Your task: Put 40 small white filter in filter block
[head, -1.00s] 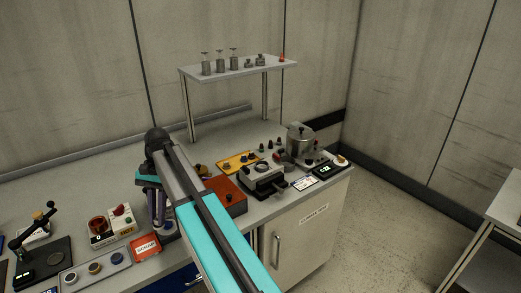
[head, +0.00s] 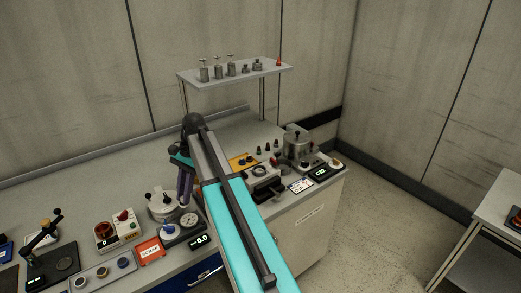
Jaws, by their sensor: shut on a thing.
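I cannot make out a small white filter. A grey tray (head: 92,280) with several round ring-like pieces lies at the front left of the bench. A yellow plate (head: 236,162) with dark knobs lies beyond the arm, partly covered by it. I cannot tell which thing is the filter block.
A white pot (head: 161,207) and a round gauge (head: 189,221) stand left of my arm, close to it. An orange-red label box (head: 149,251) lies in front. A dark device (head: 262,182) and a metal pot (head: 297,143) stand at right. A raised shelf (head: 235,75) holds several weights.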

